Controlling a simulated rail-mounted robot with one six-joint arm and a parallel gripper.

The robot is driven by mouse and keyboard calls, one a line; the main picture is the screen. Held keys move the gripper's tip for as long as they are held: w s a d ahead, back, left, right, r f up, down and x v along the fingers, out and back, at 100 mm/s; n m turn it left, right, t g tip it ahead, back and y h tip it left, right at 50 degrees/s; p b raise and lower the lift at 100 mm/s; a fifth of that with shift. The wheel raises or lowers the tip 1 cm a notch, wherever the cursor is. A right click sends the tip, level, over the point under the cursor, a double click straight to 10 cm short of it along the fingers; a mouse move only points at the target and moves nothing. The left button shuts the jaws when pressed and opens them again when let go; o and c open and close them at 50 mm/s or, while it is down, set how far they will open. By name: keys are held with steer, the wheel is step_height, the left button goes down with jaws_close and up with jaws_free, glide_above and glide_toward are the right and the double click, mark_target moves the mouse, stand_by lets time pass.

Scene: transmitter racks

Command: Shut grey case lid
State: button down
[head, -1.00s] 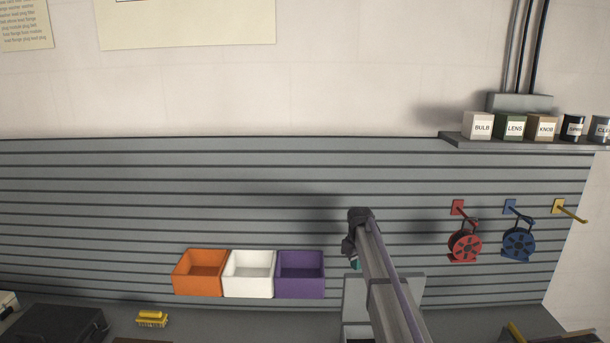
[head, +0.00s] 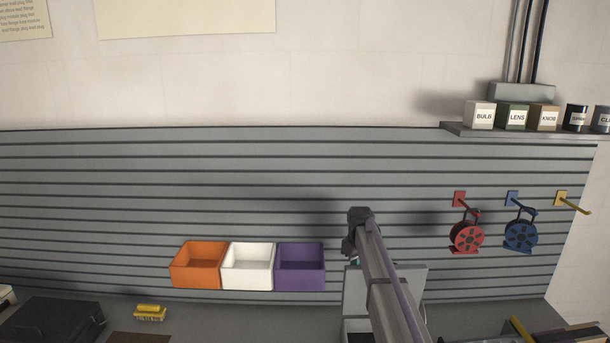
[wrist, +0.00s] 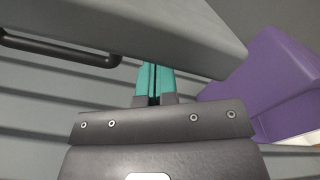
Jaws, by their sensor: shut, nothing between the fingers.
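The grey case's lid (head: 355,296) stands up, open, at the back of the bench in the head view, partly hidden behind my arm. The case's dark inside (head: 356,338) shows at the bottom edge of the picture. My gripper (head: 355,260) is at the lid's upper left edge; its tips are mostly hidden there. In the wrist view my teal fingers (wrist: 153,84) are together and empty, reaching up to the edge of a grey slab (wrist: 150,25), which looks like the lid. I cannot tell whether they touch it. A dark bar handle (wrist: 60,48) shows at the left.
Orange (head: 197,266), white (head: 248,268) and purple (head: 300,267) bins line the slatted wall left of the lid; the purple one is close. A black case (head: 52,322) and yellow brush (head: 150,312) lie left. Red (head: 467,236) and blue (head: 520,235) reels hang right.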

steer(key=s+f+b, duration=0.3)
steer(key=s, duration=0.4)
steer(key=s+f+b, duration=0.3)
steer(key=s, duration=0.4)
steer(key=shift+s, duration=0.2)
stand_by(1.5)
steer(key=shift+f, duration=0.1)
stand_by(0.5)
step_height(320, 180, up, 8)
steer(key=p, duration=0.7)
steer(key=shift+p, duration=0.4)
